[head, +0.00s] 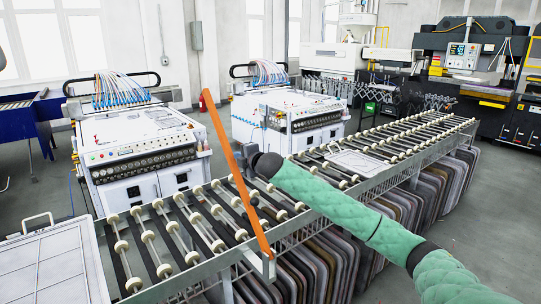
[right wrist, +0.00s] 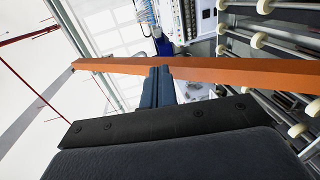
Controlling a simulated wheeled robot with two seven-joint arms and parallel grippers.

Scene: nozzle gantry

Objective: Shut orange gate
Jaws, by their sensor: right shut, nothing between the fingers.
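The orange gate (head: 228,155) is a long flat bar. It stands tilted up over the roller conveyor, its low end at the conveyor's near side rail and its free end raised to the upper left. My right gripper (head: 244,155) is beside the bar's middle, on its right side, partly hidden by my wrist. In the right wrist view the orange gate (right wrist: 235,71) crosses the picture just past the fingertips of my right gripper (right wrist: 158,70). The fingers are together with nothing between them. Whether they touch the bar is unclear. My left gripper is not in view.
The roller conveyor (head: 214,238) runs from lower left to upper right, with a flat tray (head: 358,162) on it. Two white machines (head: 140,150) stand behind it. Several panels (head: 345,250) are stacked under it. A white panel (head: 52,266) is at the lower left.

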